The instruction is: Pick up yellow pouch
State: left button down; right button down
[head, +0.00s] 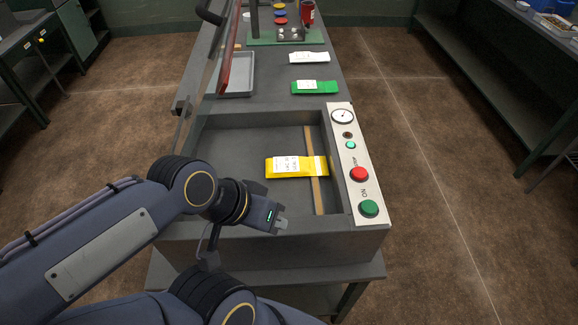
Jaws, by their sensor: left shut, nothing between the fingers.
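The yellow pouch (312,168) lies flat in the recessed chamber of the grey machine (222,140). It has a white label on its left part, and its right end lies across a tan strip (316,198). My left gripper (281,222) is shut and empty, over the chamber's front part, below the pouch in the picture and apart from it. I do not make out my right gripper; a second arm link of mine shows at the bottom edge.
A panel at the chamber's right carries a gauge (342,116), a red button (359,174) and a green button (369,208). Behind lie a green pouch (315,88), a white pouch (309,57) and a grey tray (249,73). A raised lid frame (228,62) stands at the left.

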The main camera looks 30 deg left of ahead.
aim_at(287, 167)
jog(key=k+j+u, duration=0.45)
jog(key=u, duration=0.25)
jog(key=k+j+u, duration=0.15)
jog(key=j+u, duration=0.25)
jog(key=k+j+u, duration=0.1)
jog(key=j+u, duration=0.25)
jog(key=i+j, duration=0.1)
jog(key=i, duration=0.4)
